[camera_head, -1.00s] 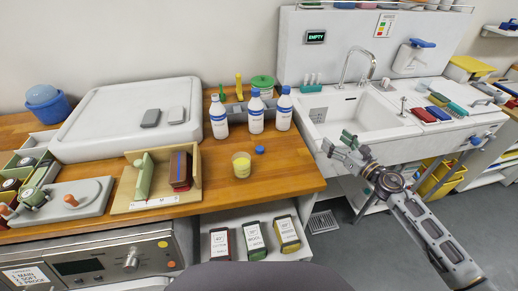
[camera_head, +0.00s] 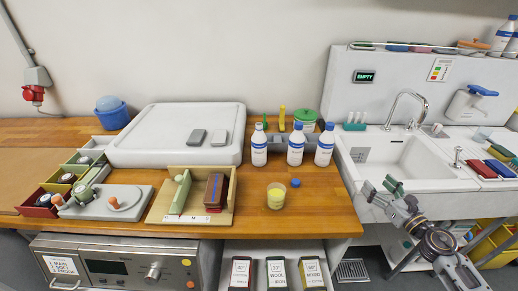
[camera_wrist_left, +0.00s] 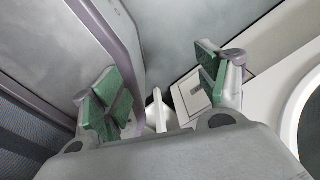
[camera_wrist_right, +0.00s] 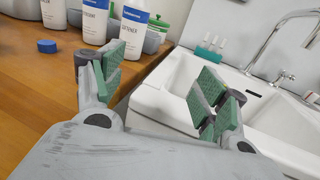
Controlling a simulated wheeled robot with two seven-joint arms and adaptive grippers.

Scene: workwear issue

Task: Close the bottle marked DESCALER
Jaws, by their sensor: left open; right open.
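Three white bottles with blue bands stand upright on the wooden counter: a left one (camera_head: 259,150), a middle one (camera_head: 295,150) and a right one (camera_head: 324,151). The middle and right ones have blue caps; the left one's top looks narrower and paler. Their labels are too small to read in the head view, so I cannot tell which is DESCALER. A loose blue cap (camera_head: 295,183) lies in front of them, also in the right wrist view (camera_wrist_right: 46,46). My right gripper (camera_head: 381,190) is open and empty at the sink's front left. My left gripper (camera_wrist_left: 165,88) is open and empty, outside the head view.
A cup with yellow contents (camera_head: 276,196) stands left of the cap. A wooden holder (camera_head: 160,210) and a large white lid-like box (camera_head: 130,150) are further left. The sink (camera_head: 400,158) is on the right. Counter near the cap's right is clear.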

